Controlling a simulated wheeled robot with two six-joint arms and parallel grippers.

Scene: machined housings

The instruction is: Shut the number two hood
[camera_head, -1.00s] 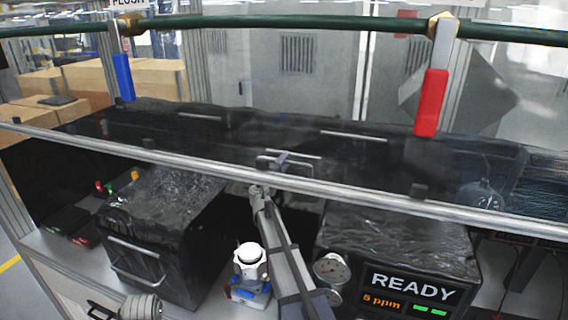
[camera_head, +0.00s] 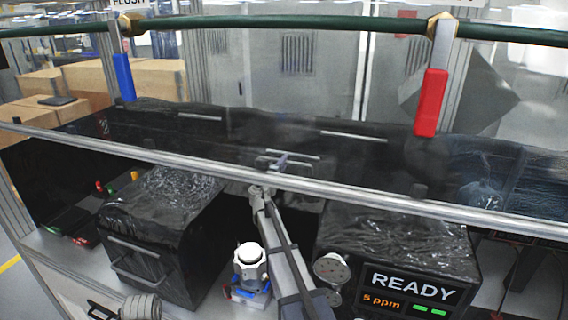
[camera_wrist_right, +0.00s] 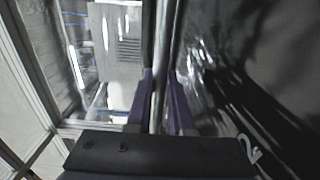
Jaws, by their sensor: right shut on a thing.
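The hood is a wide dark, glossy panel (camera_head: 240,130) with a long metal rail (camera_head: 400,200) across its front. Whether this bar is the front rail or a shorter handle I cannot tell. A white "2" mark (camera_wrist_right: 251,148) shows at the lower right there. My left gripper is not identifiable in these frames.
A green pipe (camera_head: 280,23) crosses the top, with a blue lever (camera_head: 123,78) and a red lever (camera_head: 431,102) hanging from it. Below the rail are a black case (camera_head: 160,235), a white-topped fitting (camera_head: 250,262), a gauge (camera_head: 331,268) and a "READY" display (camera_head: 412,288).

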